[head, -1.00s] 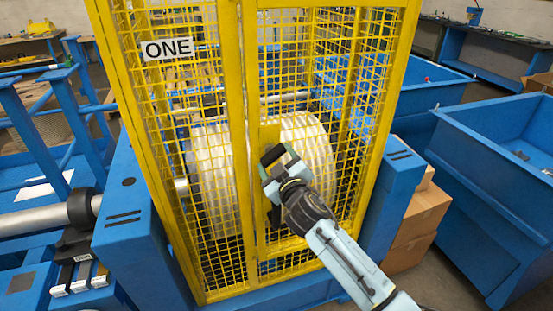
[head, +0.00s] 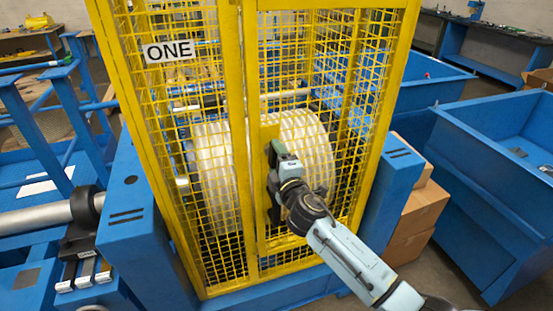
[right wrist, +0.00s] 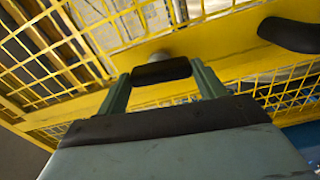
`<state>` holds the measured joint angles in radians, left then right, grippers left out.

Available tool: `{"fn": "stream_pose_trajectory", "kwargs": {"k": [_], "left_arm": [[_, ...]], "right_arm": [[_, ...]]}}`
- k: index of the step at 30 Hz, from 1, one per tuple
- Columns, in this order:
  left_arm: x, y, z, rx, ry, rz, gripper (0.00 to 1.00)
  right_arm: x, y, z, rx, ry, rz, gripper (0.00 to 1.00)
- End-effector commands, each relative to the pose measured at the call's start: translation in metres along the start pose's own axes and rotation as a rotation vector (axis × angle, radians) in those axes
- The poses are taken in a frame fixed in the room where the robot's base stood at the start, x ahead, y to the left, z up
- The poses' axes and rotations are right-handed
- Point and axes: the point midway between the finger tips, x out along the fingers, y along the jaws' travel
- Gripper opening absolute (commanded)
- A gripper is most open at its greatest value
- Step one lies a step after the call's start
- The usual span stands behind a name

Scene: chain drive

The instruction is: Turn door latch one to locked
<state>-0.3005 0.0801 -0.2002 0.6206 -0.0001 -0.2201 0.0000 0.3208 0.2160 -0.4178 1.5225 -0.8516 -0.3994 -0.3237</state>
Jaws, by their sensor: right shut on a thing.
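The tall yellow mesh cage (head: 240,110) with the white "ONE" sign (head: 168,51) fills the middle of the head view. Its door latch is a black handle (right wrist: 160,72) on a yellow plate of the door. My right gripper (head: 273,155) is at the latch, on the door's left frame. In the right wrist view my right gripper (right wrist: 158,75) is shut on the black handle, with a finger at each end. In the head view the gripper hides much of the latch. My left gripper is not in view.
A second black handle (right wrist: 290,33) sits on the same yellow plate beside my gripper. A large pale drum (head: 305,140) is behind the mesh. Blue bins (head: 500,190) and cardboard boxes (head: 415,210) stand to the right. A blue machine (head: 130,215) is at the left.

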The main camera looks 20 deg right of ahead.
Motion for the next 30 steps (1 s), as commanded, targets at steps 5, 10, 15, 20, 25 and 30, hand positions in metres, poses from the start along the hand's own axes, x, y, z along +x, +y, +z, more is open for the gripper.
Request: {"fn": "stream_pose_trajectory", "kwargs": {"k": [5, 10, 15, 20, 25, 30], "left_arm": [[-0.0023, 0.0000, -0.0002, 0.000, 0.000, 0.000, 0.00], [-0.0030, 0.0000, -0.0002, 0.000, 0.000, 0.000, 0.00], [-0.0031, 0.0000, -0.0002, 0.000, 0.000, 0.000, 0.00], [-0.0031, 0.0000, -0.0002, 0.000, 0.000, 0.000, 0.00], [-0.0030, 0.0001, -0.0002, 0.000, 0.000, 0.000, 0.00], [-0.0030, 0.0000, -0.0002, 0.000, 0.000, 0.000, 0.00]], "right_arm": [[0.0001, 0.0002, -0.0002, -0.072, 0.000, 0.000, 0.46], [0.0000, 0.0000, -0.0002, -0.109, 0.000, 0.000, 0.46], [0.0000, -0.0002, -0.0001, -0.120, 0.000, 0.000, 0.46], [0.0000, -0.0003, -0.0001, -0.122, 0.000, 0.000, 0.46], [0.0000, -0.0003, 0.0000, -0.122, 0.000, 0.000, 0.72], [0.0000, -0.0003, 0.0000, -0.120, 0.000, 0.000, 0.91]]}}
